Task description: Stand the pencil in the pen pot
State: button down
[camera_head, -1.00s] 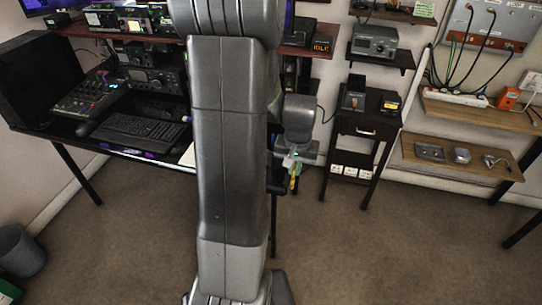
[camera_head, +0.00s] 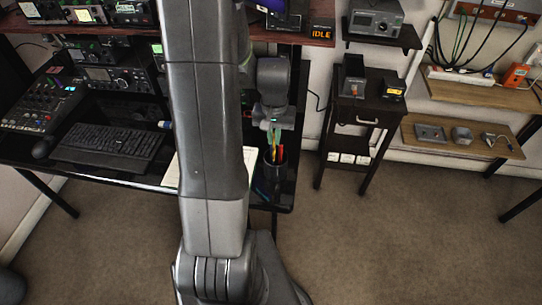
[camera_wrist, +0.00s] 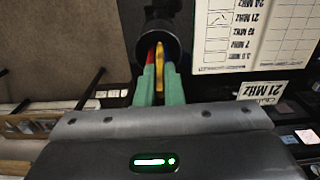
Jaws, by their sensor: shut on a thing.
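My gripper (camera_head: 273,136) points down over the desk's right end, with its teal fingers shut on the yellow pencil (camera_head: 273,149). The dark round pen pot (camera_head: 273,174) stands on the desk right below it. In the wrist view the pencil (camera_wrist: 160,57) runs from between my fingers (camera_wrist: 160,78) to the mouth of the pot (camera_wrist: 165,28). Its lower end overlaps the opening; how deep it reaches I cannot tell. A red item (camera_wrist: 150,56) shows beside the pencil at the pot, and also in the head view (camera_head: 281,153).
A white paper chart (camera_wrist: 245,35) lies beside the pot. A keyboard (camera_head: 108,146), mixer (camera_head: 42,105) and radios fill the desk's left. A small dark side table (camera_head: 358,115) stands to the right, with a gap of floor between. My arm hides the desk's middle.

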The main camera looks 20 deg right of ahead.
aim_at(274, 153)
jog(key=shift+f+p, duration=0.4)
jog(key=shift+f, duration=3.25)
jog(key=shift+f, duration=0.1)
jog(key=shift+f, duration=0.15)
jog(key=c, duration=1.5)
grip_release()
jog(key=shift+c, duration=0.2)
notch_tip(274, 153, up, 12)
jog(key=shift+s+r+b, duration=0.1)
jog(key=shift+r+b, duration=0.15)
jog(key=shift+b, duration=0.15)
